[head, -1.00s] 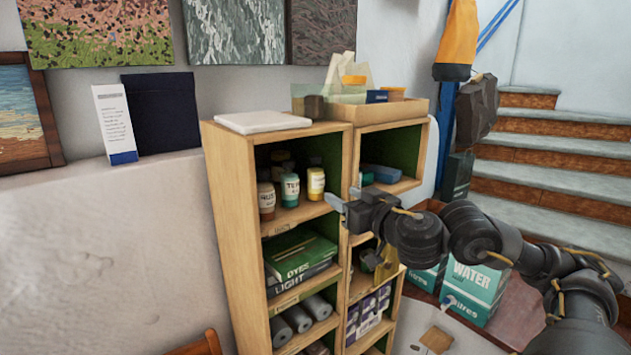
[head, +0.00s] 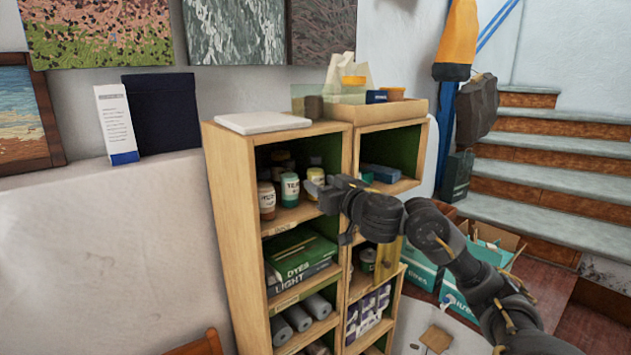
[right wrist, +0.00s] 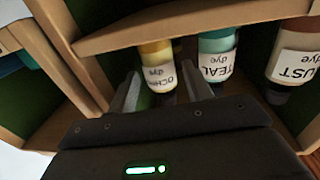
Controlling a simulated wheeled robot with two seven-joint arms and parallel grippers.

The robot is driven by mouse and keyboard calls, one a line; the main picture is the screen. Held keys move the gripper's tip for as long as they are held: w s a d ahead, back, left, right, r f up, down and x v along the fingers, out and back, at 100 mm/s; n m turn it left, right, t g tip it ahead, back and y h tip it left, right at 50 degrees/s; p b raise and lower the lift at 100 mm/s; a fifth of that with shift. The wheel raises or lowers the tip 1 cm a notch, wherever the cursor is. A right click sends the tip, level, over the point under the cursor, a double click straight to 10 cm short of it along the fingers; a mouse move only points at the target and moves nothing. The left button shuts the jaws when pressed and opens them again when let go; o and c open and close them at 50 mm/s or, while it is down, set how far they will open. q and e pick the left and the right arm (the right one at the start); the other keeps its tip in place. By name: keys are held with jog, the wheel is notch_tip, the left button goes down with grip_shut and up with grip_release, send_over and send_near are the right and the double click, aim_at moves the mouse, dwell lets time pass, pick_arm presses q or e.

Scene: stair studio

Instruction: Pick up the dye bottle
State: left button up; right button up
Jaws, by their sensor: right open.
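Three labelled dye bottles stand in the top left compartment of the wooden shelf: a rust one (head: 266,200), a teal one (head: 290,188) and a yellow ochre one (head: 316,175). In the right wrist view the ochre bottle (right wrist: 157,66) appears between the two open fingers of my right gripper (right wrist: 162,88). The teal bottle (right wrist: 216,56) is close beside the right-hand finger, and the rust bottle (right wrist: 296,52) is further right. In the head view my right gripper (head: 322,190) hides the ochre bottle's lower part. My left gripper is out of view.
The wooden shelf (head: 230,200) has side walls and boards close around the bottles. More containers stand in shadow behind. Below are a green dyes box (head: 303,256) and grey rolls (head: 298,318). A wooden tray (head: 385,112) sits on top. Stairs (head: 540,175) rise at the right.

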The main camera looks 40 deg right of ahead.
jog(key=shift+w+d+f, duration=0.1)
jog(key=shift+w, duration=1.05)
jog(key=shift+s, duration=0.2)
jog(key=shift+c, duration=1.3)
jog(key=c, duration=0.6)
